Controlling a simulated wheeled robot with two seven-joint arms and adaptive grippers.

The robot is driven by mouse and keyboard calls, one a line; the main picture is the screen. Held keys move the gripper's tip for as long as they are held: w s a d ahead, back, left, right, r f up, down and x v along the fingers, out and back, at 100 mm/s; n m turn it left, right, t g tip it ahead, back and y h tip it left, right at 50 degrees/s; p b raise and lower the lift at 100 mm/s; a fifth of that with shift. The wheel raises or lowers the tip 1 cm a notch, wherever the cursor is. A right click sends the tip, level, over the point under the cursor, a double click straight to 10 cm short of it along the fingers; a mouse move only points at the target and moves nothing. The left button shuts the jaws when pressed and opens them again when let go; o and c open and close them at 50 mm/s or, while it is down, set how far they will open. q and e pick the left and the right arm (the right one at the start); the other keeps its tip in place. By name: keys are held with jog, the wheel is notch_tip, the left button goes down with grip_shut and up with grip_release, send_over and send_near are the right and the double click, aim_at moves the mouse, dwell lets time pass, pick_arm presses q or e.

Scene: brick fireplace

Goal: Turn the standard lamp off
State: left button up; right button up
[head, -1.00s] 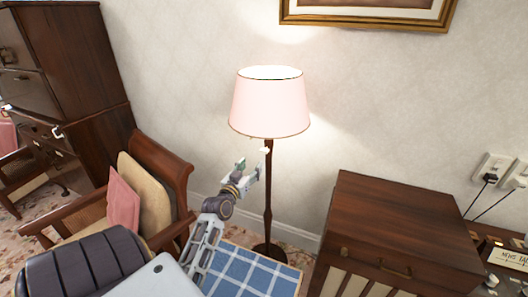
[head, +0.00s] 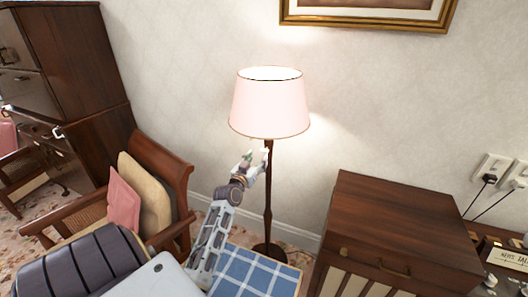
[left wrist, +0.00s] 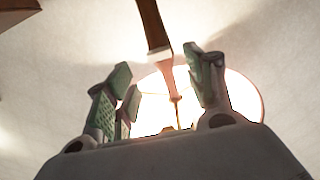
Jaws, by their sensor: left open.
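The standard lamp has a pale pink shade (head: 270,106) that glows, a thin dark wooden pole (head: 268,205) and a round dark base on the floor. My left gripper (head: 257,157) is just below the shade, beside the upper pole, with its fingers pointing up. In the left wrist view its fingers (left wrist: 165,95) are open with nothing held. The bright underside of the shade (left wrist: 245,95) shows behind them, and the pole (left wrist: 153,25) comes down from the top edge between them. I cannot tell whether the fingers touch the lamp. My right gripper is out of view.
A wooden armchair with a pink cushion (head: 123,200) stands left of the lamp. A dark wooden cabinet (head: 400,225) stands to the right. A blue checked cloth (head: 250,272) lies in front of the lamp. A framed picture (head: 370,14) hangs above on the wall.

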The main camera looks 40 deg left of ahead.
aim_at(263, 152)
pick_arm(q)
jog(key=shift+x, duration=2.9)
jog(key=shift+w+a, duration=0.15)
jog(key=shift+w, duration=0.4)
jog(key=shift+w+a, duration=0.1)
jog(key=shift+w, duration=0.25)
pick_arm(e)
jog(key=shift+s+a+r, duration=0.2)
